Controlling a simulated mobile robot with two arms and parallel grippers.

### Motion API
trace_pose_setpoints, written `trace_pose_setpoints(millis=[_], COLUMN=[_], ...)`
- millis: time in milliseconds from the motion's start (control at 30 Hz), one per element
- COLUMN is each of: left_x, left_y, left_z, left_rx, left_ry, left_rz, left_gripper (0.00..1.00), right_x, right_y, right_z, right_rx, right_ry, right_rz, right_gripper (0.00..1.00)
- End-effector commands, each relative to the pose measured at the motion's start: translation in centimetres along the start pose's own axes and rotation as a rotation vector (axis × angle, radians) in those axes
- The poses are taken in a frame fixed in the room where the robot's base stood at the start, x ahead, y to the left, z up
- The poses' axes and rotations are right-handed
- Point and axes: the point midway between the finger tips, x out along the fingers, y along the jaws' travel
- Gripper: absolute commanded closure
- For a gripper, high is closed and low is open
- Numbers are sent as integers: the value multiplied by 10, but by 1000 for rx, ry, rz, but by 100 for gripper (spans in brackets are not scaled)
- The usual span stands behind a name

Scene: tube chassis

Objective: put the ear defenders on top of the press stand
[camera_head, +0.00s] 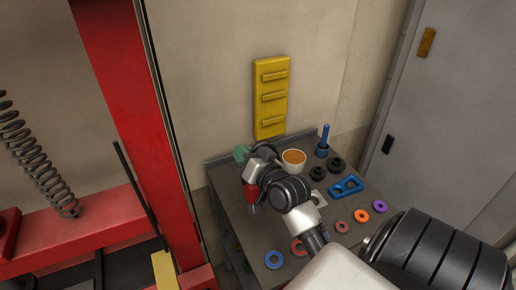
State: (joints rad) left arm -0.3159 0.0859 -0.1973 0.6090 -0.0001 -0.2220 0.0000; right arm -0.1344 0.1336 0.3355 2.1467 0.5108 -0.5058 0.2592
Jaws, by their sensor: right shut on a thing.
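My right arm reaches in from the lower right over the grey bench, and my right gripper (257,178) is at the bench's left side. It is shut on what looks like the ear defenders (252,193), of which a red part shows below the gripper. The gripper and wrist hide most of them, and I cannot tell whether they touch the bench. A large red frame (122,85), which looks like the press stand, rises at the left, apart from the gripper. My left gripper is not in view.
The grey bench (235,222) carries a cup with orange contents (293,160), a blue holder (321,150), a blue two-hole block (346,187) and several coloured rings. A yellow rack (271,97) hangs on the wall. A coil spring (35,155) is at left; a grey door (450,110) at right.

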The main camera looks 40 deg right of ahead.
Motion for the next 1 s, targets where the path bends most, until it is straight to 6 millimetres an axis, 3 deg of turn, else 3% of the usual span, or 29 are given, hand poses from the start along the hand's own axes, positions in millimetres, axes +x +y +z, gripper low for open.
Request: trace_pose_setpoints(millis=[100,300,433,700,1000], left_x=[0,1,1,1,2], left_y=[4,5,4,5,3], left_z=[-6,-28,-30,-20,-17], left_rx=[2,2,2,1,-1], left_ry=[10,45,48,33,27], left_rz=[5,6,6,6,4], left_gripper=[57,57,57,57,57], right_x=[17,34,36,35,35], right_y=[27,53,60,78,78], right_z=[2,5,10,39,41], right_rx=[-5,-3,-1,-1,-1], right_ry=[0,2,1,1,3], right_rz=[0,-2,-1,0,0], right_gripper=[100,100,100,100,100])
